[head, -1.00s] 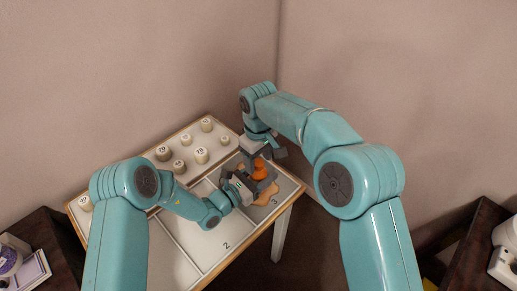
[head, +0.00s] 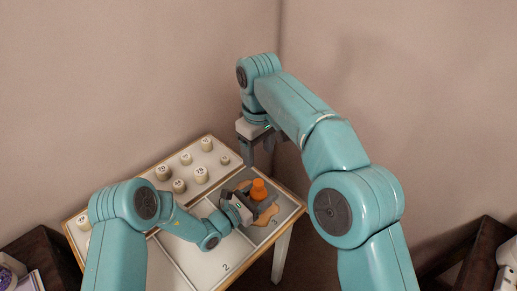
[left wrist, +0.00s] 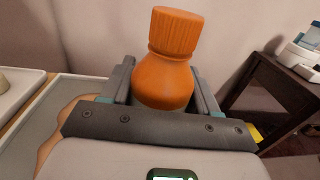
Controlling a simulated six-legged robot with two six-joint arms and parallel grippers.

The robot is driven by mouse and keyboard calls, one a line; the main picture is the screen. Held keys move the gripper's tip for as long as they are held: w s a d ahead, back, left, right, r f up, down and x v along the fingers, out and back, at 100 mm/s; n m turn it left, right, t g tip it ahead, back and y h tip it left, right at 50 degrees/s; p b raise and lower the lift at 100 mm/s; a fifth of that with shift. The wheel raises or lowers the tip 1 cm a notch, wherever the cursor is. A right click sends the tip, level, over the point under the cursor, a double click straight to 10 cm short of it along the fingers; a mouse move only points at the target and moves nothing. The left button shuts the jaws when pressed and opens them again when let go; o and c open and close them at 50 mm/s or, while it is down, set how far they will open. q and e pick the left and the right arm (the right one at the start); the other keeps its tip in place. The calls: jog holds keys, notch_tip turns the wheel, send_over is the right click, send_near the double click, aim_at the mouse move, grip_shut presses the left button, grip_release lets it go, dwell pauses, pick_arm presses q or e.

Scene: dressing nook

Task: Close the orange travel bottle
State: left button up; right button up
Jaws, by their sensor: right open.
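The orange travel bottle (head: 258,191) stands upright on the numbered tray's right part. Its ribbed orange cap (left wrist: 177,32) sits on the neck, with no clear gap showing in the left wrist view. My left gripper (head: 251,209) is low at the bottle, with a finger on either side of its body; it looks shut on it. The bottle's lower part is hidden by the gripper. My right gripper (head: 272,150) is open and empty, above the bottle and apart from it.
The white tray (head: 205,255) has numbered sections; several pale labelled pots (head: 200,174) stand at its back left. A tan patch (head: 270,215) lies under the bottle. Dark furniture stands at both lower corners. Walls close off the back.

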pick_arm(q)
jog(key=o, duration=0.4)
jog(key=b+v, duration=0.2)
jog(key=v, duration=1.4)
jog(key=shift+s+a, duration=0.1)
jog(key=shift+s, duration=0.05)
